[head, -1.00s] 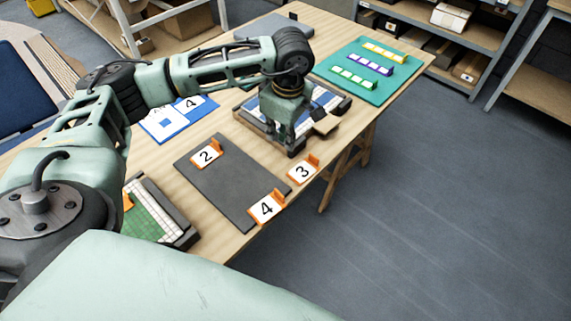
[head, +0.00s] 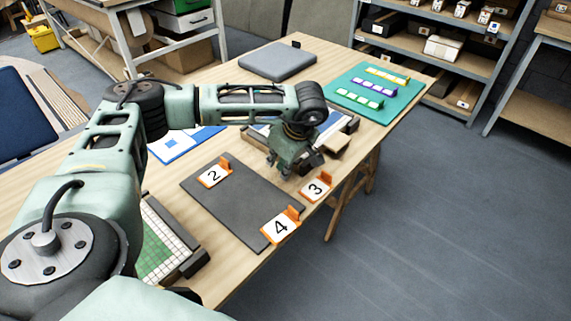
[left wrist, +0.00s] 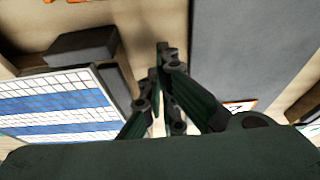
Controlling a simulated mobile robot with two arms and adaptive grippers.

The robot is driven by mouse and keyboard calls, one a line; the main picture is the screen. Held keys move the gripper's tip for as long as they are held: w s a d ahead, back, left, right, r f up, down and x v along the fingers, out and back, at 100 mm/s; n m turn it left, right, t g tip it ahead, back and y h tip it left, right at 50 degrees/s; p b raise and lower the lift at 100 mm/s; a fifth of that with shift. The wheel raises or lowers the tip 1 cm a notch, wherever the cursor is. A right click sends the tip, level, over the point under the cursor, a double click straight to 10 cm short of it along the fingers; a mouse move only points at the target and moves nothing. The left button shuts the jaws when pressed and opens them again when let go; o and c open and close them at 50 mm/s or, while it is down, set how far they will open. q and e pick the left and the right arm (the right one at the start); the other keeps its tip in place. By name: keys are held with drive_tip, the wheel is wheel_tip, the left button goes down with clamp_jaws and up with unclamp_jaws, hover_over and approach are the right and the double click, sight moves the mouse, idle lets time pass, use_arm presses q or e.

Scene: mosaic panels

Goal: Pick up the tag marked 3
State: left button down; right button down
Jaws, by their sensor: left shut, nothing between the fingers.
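An orange edge (left wrist: 65,1) shows at the top of that view, too cropped to identify. My right gripper is not in view.
Tag 2 (head: 214,174) and tag 4 (head: 281,227) stand on the dark mat (head: 245,200). A blue-and-white mosaic panel (left wrist: 60,110) with dark blocks lies close to the gripper. The green board (head: 398,108) is farther back. The table's right edge is near tag 3.

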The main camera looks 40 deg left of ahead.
sight(317, 185)
use_arm(q)
drive_tip(key=d, duration=0.2)
drive_tip(key=d+p, duration=0.1)
drive_tip(key=shift+s+d+f, duration=0.15)
drive_tip(key=shift+f, duration=0.15)
drive_tip(key=shift+d, duration=0.25)
drive_tip(key=shift+s+d+f+b, duration=0.1)
drive_tip(key=shift+d+b, duration=0.2)
drive_tip(key=shift+d, duration=0.7)
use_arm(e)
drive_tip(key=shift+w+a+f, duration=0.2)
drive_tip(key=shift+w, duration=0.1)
